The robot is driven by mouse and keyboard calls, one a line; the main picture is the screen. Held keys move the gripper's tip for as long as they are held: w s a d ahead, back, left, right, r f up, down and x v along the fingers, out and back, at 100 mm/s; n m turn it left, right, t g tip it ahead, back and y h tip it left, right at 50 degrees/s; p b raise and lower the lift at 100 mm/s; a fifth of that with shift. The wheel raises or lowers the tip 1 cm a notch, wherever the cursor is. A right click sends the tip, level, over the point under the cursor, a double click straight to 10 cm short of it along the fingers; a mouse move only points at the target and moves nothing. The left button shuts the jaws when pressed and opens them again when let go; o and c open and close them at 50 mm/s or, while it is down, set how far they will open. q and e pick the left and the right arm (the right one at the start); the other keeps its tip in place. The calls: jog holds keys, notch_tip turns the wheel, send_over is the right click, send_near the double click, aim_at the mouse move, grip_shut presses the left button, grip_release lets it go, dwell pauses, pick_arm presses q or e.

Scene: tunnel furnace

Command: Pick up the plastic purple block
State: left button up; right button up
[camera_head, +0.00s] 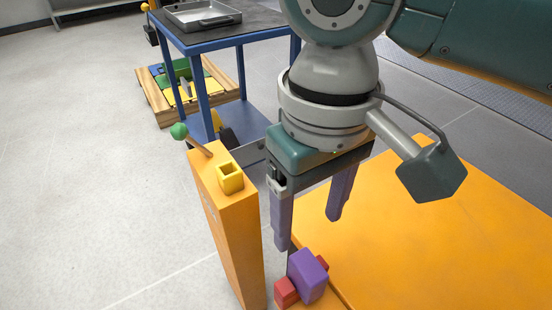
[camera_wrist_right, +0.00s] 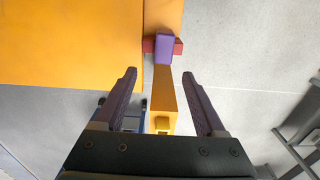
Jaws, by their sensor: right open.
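The purple block (camera_head: 308,275) sits at the near left edge of the orange surface, with red pieces (camera_head: 286,292) showing on both sides of it. In the right wrist view the purple block (camera_wrist_right: 163,48) lies across the red piece (camera_wrist_right: 148,45), beyond the fingertips and roughly centred between them. My right gripper (camera_head: 308,233) is open and empty, fingers pointing down, above the block in the head view. Both its fingers show in the wrist view (camera_wrist_right: 160,73), apart from the block. My left gripper is not in view.
An orange post (camera_head: 232,235) with a small yellow hollow block (camera_head: 230,179) and a green-knobbed lever (camera_head: 180,131) stands left of the gripper. The wide orange surface (camera_head: 430,230) is clear. A blue cart (camera_head: 205,45) with a metal tray (camera_head: 203,15) stands behind.

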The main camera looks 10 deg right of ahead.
aim_at(309, 266)
jog(key=f, duration=0.1)
jog(key=f+b, duration=0.1)
jog(key=f, duration=0.1)
jog(key=shift+s+a+f, duration=0.1)
jog(key=shift+s, duration=0.25)
jog(key=f+b, duration=0.1)
jog(key=f, duration=0.2)
jog(key=s+f+b, duration=0.1)
jog(key=f, duration=0.1)
jog(key=shift+s+f+b, duration=0.1)
jog(key=shift+f+b, duration=0.25)
jog(key=shift+f, duration=0.05)
jog(key=shift+c, duration=0.3)
grip_shut()
